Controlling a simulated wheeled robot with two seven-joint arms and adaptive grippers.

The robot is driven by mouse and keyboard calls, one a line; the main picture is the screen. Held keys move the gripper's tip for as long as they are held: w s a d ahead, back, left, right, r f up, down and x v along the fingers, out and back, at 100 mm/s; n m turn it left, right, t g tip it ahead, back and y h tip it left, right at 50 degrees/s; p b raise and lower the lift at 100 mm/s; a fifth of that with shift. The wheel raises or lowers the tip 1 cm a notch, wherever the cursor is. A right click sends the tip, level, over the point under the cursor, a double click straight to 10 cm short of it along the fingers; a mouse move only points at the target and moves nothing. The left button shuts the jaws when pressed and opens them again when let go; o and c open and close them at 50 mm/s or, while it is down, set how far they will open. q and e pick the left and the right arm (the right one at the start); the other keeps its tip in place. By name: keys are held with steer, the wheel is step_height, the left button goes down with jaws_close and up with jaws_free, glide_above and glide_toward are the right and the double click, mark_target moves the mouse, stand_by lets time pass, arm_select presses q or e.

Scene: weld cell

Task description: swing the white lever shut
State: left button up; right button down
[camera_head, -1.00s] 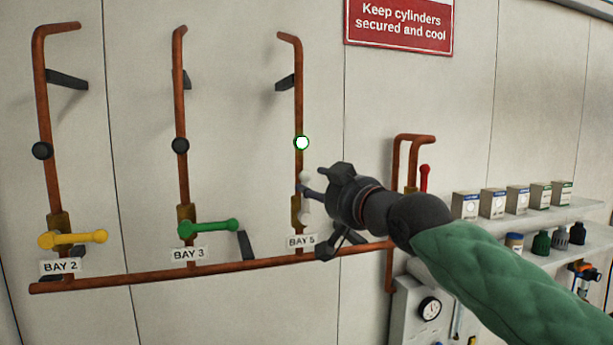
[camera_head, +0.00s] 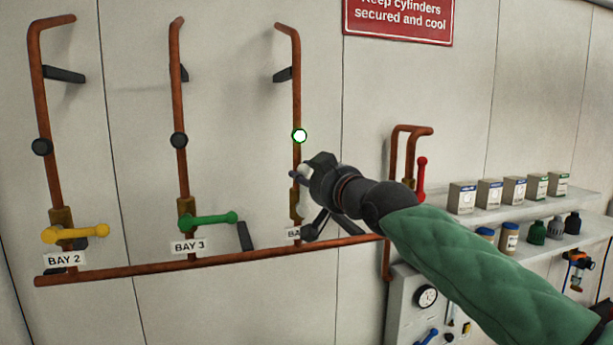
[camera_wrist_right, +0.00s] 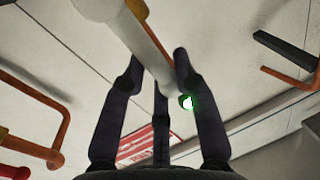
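The white lever belongs to the BAY 5 pipe in the head view. Only its pale rounded end (camera_head: 303,170) shows there, beside the pipe; my right gripper hides most of the rest. My right gripper (camera_head: 301,179) is at the lever, its dark fingers reaching to the pipe. In the right wrist view the white lever (camera_wrist_right: 143,40) runs down from a brass fitting between the fingertips of my right gripper (camera_wrist_right: 158,62). The fingertips lie close on both sides of it. Whether they press on it I cannot tell. My left gripper is not in view.
A yellow lever (camera_head: 75,233) at BAY 2 and a green lever (camera_head: 208,219) at BAY 3 lie sideways. A red lever (camera_head: 421,178) stands upright to the right. Shelves (camera_head: 548,240) hold boxes and bottles.

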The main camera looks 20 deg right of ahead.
steer(key=shift+f, duration=0.1)
steer(key=shift+d+f+m+b, duration=0.2)
steer(key=shift+m+b, duration=0.3)
steer(key=shift+b, duration=0.2)
steer(key=d+f+m+t+h+b, duration=0.1)
steer(key=d+f+m+b, duration=0.2)
steer(key=m+b, duration=0.6)
steer(key=d+f+m+t+h+b, duration=0.1)
steer(key=f+m+b, duration=0.4)
steer(key=m+b, duration=0.5)
steer(key=shift+w+d+t+h+b, duration=0.3)
steer(key=shift+d+h+b, duration=0.3)
steer(key=shift+d+b, duration=0.35)
steer(key=c, duration=1.3)
jaws_free()
steer(key=shift+o, duration=1.4)
steer(key=shift+r, duration=0.15)
